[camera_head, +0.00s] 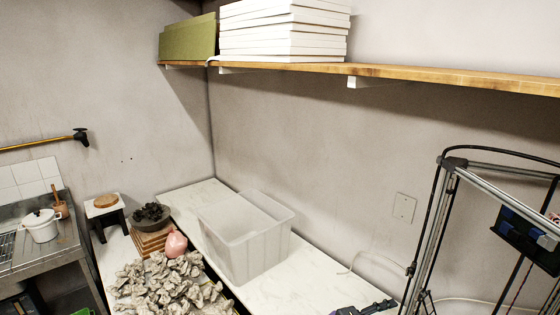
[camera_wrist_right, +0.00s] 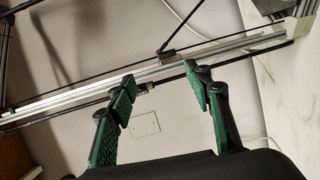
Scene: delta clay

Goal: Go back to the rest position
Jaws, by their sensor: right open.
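My right gripper (camera_wrist_right: 160,120) shows in the right wrist view with its two green-padded fingers spread apart. Nothing is between them; behind them are the wall and the metal frame of a printer-like machine. In the head view a dark part of my right arm (camera_head: 365,308) shows at the bottom edge, right of centre, over the white counter. My left gripper is in neither view.
A translucent bin (camera_head: 245,245) stands on the white counter (camera_head: 310,285). Clay lumps (camera_head: 170,285), a pink object (camera_head: 176,243) and a dark bowl (camera_head: 151,215) are left of it. A tall metal frame (camera_head: 430,235) stands at right. A wooden shelf (camera_head: 440,76) runs above.

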